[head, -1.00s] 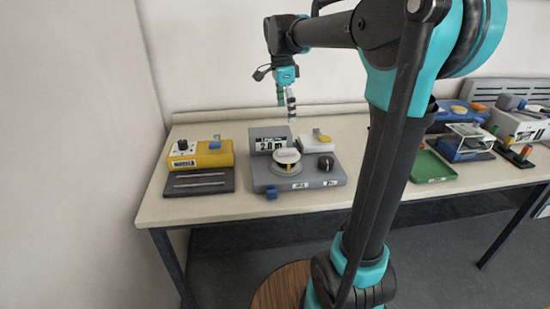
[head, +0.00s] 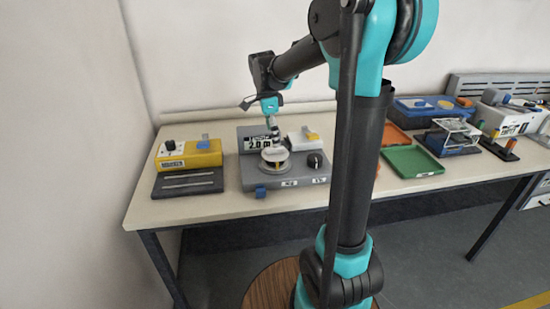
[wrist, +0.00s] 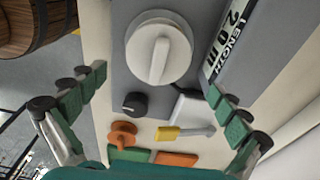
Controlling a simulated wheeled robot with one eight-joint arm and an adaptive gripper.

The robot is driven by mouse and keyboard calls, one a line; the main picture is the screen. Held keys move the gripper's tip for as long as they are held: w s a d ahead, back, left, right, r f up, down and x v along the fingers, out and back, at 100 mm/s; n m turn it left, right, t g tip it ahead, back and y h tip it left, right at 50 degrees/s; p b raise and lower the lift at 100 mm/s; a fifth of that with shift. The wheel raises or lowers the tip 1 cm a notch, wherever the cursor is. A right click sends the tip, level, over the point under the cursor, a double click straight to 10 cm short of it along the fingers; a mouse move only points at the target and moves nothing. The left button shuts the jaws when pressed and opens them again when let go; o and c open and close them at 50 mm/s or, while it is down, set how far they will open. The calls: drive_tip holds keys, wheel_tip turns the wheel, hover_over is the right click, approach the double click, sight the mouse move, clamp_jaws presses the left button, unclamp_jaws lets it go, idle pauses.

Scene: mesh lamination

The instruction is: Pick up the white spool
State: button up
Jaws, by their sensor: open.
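The white spool (head: 275,154) sits on the grey length-counter device (head: 245,178), in front of its display reading 2.0 m. In the wrist view it is a round white disc (wrist: 158,50) with a raised bar across it. My gripper (head: 273,134) is just above the spool in the head view and partly covers the display. In the wrist view my open, empty gripper (wrist: 156,84) has its green-padded fingers to either side, with the spool between and beyond them. I cannot tell the exact height gap.
A black knob (head: 315,160) and a white block with a yellow-orange part (head: 304,139) are on the device's right. A yellow box on a dark base (head: 188,154) stands to the left. A green tray (head: 412,161) and other equipment stand to the right.

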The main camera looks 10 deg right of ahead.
sight(275, 156)
drive_tip(key=shift+s+d+f, duration=0.1)
drive_tip(key=shift+d+f, duration=0.1)
drive_tip(key=shift+f, duration=1.15)
drive_tip(key=shift+s+d+f, duration=0.1)
drive_tip(key=shift+d+f, duration=0.05)
drive_tip(key=shift+f, duration=1.15)
drive_tip(key=shift+c, duration=0.6)
drive_tip(key=c, duration=1.2)
drive_tip(key=shift+r, duration=0.1)
drive_tip(key=shift+c, duration=0.7)
